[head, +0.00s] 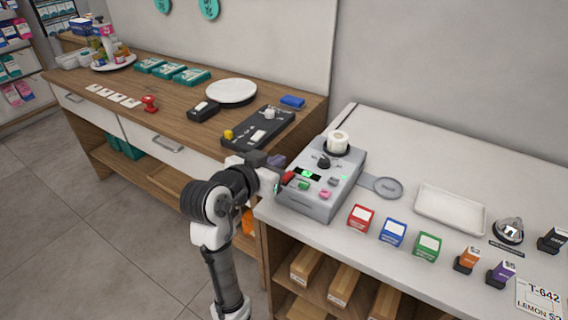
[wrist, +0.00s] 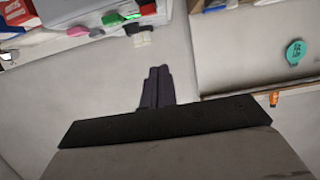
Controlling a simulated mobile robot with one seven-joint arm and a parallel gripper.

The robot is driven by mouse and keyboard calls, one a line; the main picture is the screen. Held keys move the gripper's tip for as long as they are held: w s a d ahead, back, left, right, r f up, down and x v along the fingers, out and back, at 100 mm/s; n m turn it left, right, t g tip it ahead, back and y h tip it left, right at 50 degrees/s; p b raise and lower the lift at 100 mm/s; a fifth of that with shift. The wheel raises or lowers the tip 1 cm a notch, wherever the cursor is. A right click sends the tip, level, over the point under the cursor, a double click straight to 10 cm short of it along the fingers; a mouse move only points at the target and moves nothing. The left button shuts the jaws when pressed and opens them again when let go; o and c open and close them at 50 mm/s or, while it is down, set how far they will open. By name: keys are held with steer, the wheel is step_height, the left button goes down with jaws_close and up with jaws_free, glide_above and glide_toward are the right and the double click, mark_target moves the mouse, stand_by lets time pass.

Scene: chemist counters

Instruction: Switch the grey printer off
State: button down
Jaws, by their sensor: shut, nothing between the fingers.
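The grey printer (head: 325,201) stands on the left end of the white counter. A paper roll (head: 338,142) is on its top, and its sloped face has a black knob (head: 323,161), a small display with green marks (head: 306,174), and red, green and pink controls. My gripper (head: 277,161) is just left of the printer, its fingers shut and empty. In the wrist view the shut fingers (wrist: 157,75) point toward the printer (wrist: 88,40), which is at the top, upside down. I cannot tell whether they touch it.
A wooden counter (head: 175,105) with a black panel (head: 258,130) lies to the left.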

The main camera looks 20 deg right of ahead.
steer(key=shift+r+v, duration=0.15)
steer(key=shift+v, duration=0.95)
steer(key=shift+r+v, duration=0.15)
steer(key=shift+v, duration=1)
